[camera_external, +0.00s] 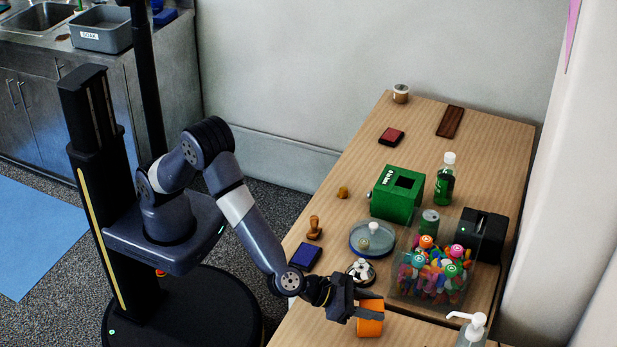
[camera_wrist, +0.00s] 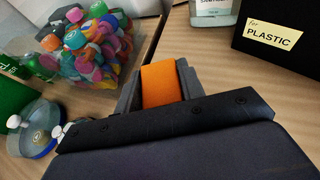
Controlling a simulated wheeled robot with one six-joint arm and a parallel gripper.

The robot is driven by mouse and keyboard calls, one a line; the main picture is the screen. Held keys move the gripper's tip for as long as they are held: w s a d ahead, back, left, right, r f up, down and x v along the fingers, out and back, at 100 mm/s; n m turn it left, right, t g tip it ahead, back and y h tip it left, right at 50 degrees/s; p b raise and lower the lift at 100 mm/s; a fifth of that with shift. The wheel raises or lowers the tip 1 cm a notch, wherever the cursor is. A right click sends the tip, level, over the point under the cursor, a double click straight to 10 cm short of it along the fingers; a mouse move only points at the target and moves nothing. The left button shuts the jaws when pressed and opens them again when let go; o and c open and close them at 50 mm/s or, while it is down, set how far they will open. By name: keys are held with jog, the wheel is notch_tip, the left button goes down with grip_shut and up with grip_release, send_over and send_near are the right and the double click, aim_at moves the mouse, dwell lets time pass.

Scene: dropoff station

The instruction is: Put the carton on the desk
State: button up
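An orange object (camera_external: 371,318), most likely the carton, sits between the fingers of my gripper (camera_external: 362,306) at the front of the wooden desk (camera_external: 400,333). In the wrist view, the orange object (camera_wrist: 160,85) fills the space between the two grey fingers of my gripper (camera_wrist: 158,88), with a finger against each side. Its lower part is hidden by the gripper body in the wrist view. I cannot tell whether it touches the desk top or is held just above it. No other carton shows.
A clear bin of colourful caps (camera_external: 430,275) stands just beyond my gripper. A round clear dish (camera_external: 372,240), a green box (camera_external: 397,194) and a bottle (camera_external: 445,180) stand farther back. A pump bottle (camera_external: 471,331) is at right. A black box labelled PLASTIC (camera_wrist: 283,35) shows in the wrist view.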

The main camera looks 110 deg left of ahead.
jog(key=o, duration=0.4)
jog(key=shift+r, duration=0.1)
jog(key=shift+r+p, duration=0.2)
jog(key=shift+p, duration=0.15)
jog(key=v, duration=1.2)
jog(key=shift+d+f, duration=0.1)
